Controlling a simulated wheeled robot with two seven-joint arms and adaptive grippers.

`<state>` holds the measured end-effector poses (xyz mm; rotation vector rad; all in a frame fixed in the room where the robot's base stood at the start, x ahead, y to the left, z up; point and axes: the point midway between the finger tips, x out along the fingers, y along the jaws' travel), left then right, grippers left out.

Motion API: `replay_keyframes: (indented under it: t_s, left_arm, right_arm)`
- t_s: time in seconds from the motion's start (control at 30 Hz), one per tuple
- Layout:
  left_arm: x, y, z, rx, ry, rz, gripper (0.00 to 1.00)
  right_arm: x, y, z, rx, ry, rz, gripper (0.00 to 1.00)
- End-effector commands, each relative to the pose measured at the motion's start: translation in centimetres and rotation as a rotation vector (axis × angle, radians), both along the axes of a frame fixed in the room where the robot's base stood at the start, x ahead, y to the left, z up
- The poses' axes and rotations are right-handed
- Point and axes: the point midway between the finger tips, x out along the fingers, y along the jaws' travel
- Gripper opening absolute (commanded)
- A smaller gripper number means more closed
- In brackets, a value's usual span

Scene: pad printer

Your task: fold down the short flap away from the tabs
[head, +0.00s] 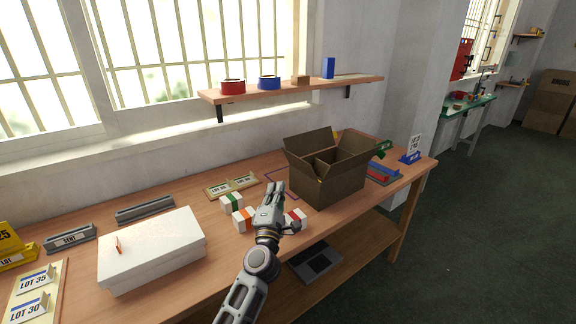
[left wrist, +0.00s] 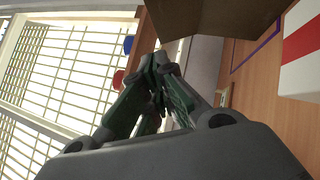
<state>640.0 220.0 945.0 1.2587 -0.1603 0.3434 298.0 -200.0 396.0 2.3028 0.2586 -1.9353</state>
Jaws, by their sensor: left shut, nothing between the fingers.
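The brown cardboard box (head: 328,185) stands on the workbench with its top open and flaps raised or splayed outward. A tall flap (head: 308,145) stands up at the back left, and the inside is partly visible. I cannot tell which edge carries the tabs. My left gripper (head: 277,188) is shut and empty, just left of the box's near left side and apart from it. In the left wrist view its fingers (left wrist: 160,72) meet, with a brown part of the box (left wrist: 215,18) above them. My right gripper is not in view.
Small white cartons with green (head: 231,203), orange (head: 244,218) and red (head: 295,218) bands lie near my left gripper. A long white box (head: 152,250) is at left. A shelf (head: 300,89) holding tape rolls is above. Blue and red items (head: 382,172) sit right of the box.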

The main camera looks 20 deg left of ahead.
Motion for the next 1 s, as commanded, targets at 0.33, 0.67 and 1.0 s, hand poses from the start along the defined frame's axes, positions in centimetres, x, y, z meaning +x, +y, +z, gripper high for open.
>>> replay_keyframes:
  t_s: [0.33,0.67,1.0]
  left_arm:
    - [2.8,0.5,0.9,0.000,-0.001,0.000,0.00]
    - [5.3,0.9,1.8,0.001,-0.001,0.000,0.00]
    - [7.7,0.4,2.8,-0.002,-0.002,-0.002,0.00]
  right_arm:
    - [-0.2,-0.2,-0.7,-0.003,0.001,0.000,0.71]
    - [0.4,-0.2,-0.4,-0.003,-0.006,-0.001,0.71]
    - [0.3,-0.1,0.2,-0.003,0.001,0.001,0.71]
